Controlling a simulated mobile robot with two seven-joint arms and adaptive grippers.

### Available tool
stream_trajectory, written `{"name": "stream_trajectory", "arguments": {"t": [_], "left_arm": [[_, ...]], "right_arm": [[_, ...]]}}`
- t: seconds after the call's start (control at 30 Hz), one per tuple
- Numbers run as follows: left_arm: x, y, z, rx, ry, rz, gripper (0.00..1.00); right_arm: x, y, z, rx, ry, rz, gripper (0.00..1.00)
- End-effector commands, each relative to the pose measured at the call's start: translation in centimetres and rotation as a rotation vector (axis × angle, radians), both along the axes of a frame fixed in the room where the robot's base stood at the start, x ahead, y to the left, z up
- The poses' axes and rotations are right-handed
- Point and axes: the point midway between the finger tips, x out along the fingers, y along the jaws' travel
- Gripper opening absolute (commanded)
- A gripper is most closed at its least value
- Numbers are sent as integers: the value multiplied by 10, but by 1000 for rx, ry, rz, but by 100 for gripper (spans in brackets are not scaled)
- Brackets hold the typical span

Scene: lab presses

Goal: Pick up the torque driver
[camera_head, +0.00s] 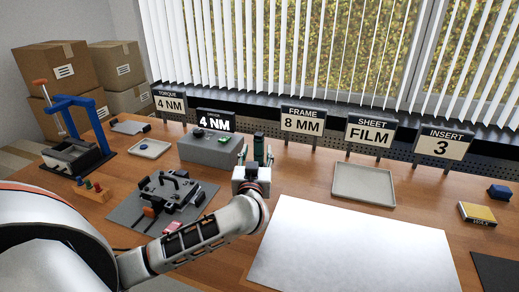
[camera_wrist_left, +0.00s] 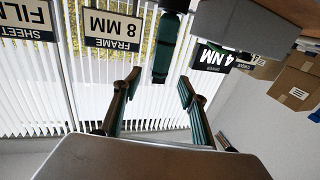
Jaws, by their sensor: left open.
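The torque driver (camera_head: 259,147) appears as a dark green upright handle just beyond my left gripper in the head view. In the upside-down left wrist view, its dark green body (camera_wrist_left: 165,55) reaches in from the top edge, between the lines of the two fingers. My left gripper (camera_head: 257,158) is open, its fingers pointing away from me toward the driver. In the left wrist view the gripper (camera_wrist_left: 158,85) shows a clear gap between its fingers, with nothing clamped. The driver's lower part is hidden behind the gripper in the head view. My right gripper is not seen.
A grey control box (camera_head: 207,150) stands left of the gripper, and a dark fixture (camera_head: 165,195) sits nearer. A white sheet (camera_head: 350,250) lies to the right, with an empty tray (camera_head: 363,184) behind it. Signs line the back; a blue press (camera_head: 75,125) stands left.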

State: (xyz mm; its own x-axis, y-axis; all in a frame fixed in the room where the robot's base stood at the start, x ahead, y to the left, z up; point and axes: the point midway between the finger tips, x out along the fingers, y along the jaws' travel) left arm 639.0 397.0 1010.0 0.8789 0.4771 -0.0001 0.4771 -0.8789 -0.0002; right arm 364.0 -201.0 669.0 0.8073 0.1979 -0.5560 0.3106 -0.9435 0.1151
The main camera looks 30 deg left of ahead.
Motion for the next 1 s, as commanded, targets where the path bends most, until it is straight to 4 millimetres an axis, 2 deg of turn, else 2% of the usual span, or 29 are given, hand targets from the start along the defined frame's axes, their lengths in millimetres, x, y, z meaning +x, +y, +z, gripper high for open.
{"name": "stream_trajectory", "arguments": {"t": [0.53, 0.87, 1.0], "left_arm": [[58, 30, -10, -1, 0, 2, 42], [63, 33, -9, 0, 1, 0, 42], [63, 33, -10, 0, 1, 0, 6]], "right_arm": [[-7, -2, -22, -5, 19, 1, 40], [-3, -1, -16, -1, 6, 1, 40], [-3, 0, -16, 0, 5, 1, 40]]}}
